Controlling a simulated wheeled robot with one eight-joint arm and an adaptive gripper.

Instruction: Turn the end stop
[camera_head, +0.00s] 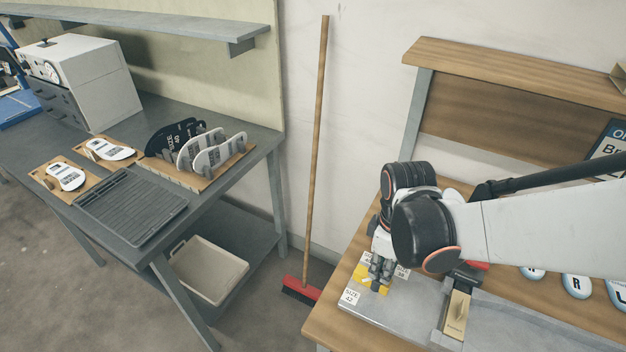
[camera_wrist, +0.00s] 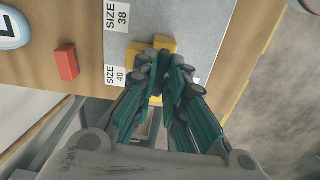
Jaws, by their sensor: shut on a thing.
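The yellow end stop (camera_head: 361,273) sits on the grey plate (camera_head: 401,300) at the left end of the right-hand wooden bench. It also shows in the wrist view (camera_wrist: 164,43) at the fingertips. My gripper (camera_head: 379,271) points down at it from above and is shut on it; the fingertips (camera_wrist: 160,72) hide part of it. White labels lie beside it: "SIZE 42" (camera_head: 350,297), and in the wrist view "SIZE 38" (camera_wrist: 117,16) and "SIZE 40" (camera_wrist: 116,76). The exact angle of the stop cannot be told.
A red block (camera_wrist: 66,63) lies beside the plate on the bench. A pale brass-coloured piece (camera_head: 457,314) stands on the plate to the right. A broom (camera_head: 316,160) leans on the wall between the benches. The left bench holds insoles in a rack (camera_head: 215,178) and a black tray (camera_head: 130,205).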

